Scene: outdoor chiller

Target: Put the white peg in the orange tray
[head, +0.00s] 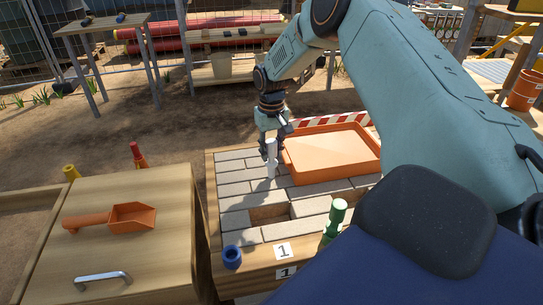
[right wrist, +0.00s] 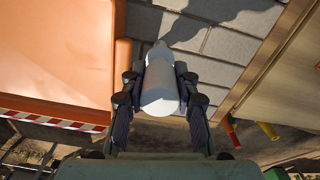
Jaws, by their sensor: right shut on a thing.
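The white peg (head: 271,158) stands upright in my right gripper (head: 270,145), just left of the orange tray in the head view. In the right wrist view the white peg (right wrist: 160,85) lies between the two dark fingers of my right gripper (right wrist: 160,100), which is shut on it. I cannot tell whether the peg's lower end touches the bricks. The orange tray (head: 335,128) sits on the brick-topped table and looks empty, partly hidden by my right arm. The tray (right wrist: 60,50) also shows at the left of the right wrist view. My left gripper is not in view.
The brick top (head: 235,188) has a rectangular recess (head: 268,215). A blue ring (head: 232,257) and a green peg (head: 335,218) are at its front edge. An orange scoop (head: 115,218) lies on a wooden box to the left, with red and yellow pegs behind it.

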